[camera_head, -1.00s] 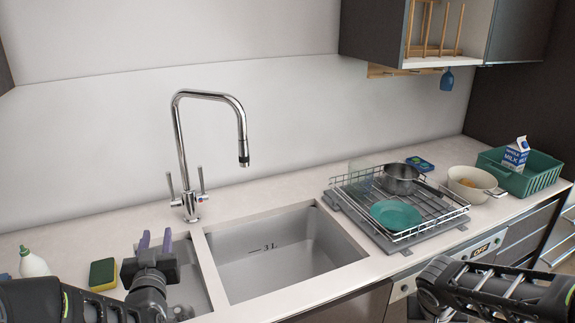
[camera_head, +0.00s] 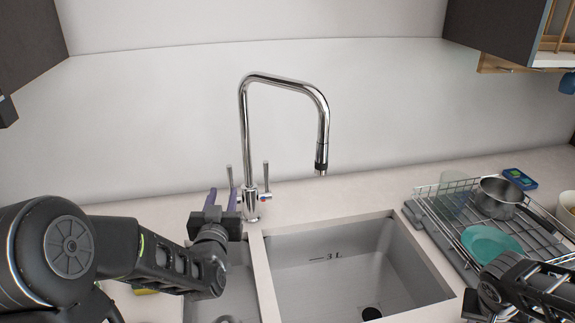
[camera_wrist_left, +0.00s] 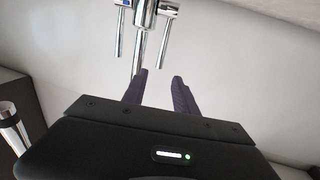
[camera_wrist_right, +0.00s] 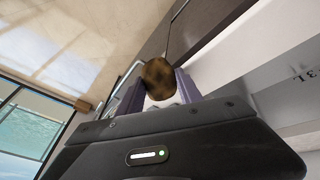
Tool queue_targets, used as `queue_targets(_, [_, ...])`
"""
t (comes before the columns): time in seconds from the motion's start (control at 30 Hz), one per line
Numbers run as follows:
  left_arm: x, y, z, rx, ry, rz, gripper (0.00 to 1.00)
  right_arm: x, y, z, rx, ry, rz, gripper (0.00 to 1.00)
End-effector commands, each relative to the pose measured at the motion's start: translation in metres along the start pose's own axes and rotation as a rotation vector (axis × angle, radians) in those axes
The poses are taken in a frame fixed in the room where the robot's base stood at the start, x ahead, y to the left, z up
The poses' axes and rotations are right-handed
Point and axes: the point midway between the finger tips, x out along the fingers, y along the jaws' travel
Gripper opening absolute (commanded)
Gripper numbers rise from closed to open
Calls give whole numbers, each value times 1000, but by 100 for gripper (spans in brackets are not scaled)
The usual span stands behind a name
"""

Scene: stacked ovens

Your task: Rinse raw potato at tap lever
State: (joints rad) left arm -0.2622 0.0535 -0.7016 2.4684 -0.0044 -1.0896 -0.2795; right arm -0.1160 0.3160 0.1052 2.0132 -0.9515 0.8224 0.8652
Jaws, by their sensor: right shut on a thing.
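The chrome tap (camera_head: 246,135) stands behind the sinks, its spout over the right basin. It has two upright levers at its base, a left lever (camera_head: 230,176) and a right lever (camera_head: 266,176). My left gripper (camera_head: 222,198) is open and empty, just in front of the left lever. In the left wrist view both levers (camera_wrist_left: 166,40) show beyond its spread fingers (camera_wrist_left: 160,88). My right gripper (camera_wrist_right: 158,95) is shut on the brown raw potato (camera_wrist_right: 158,78). In the head view the right arm is at the lower right, and the potato is not seen there.
The right sink basin (camera_head: 345,275) is empty, with a dark drain. A smaller basin (camera_head: 238,280) is partly hidden by my left arm. A wire dish rack (camera_head: 440,212) with a teal plate (camera_head: 490,243) and a metal pot (camera_head: 497,198) stands to the right. Cabinets hang at both upper corners.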

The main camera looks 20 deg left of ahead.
Motion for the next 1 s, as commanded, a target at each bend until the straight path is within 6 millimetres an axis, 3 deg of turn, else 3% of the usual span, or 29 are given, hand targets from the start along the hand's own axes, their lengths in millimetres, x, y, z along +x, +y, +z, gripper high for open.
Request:
queue_targets(0.37, [9,0,0,2,-1,0,35,-1,0,0,0,0,0,1])
queue_targets(1.0, [112,0,-1,4,0,0,35,-16,3,-6,0,0,0,1])
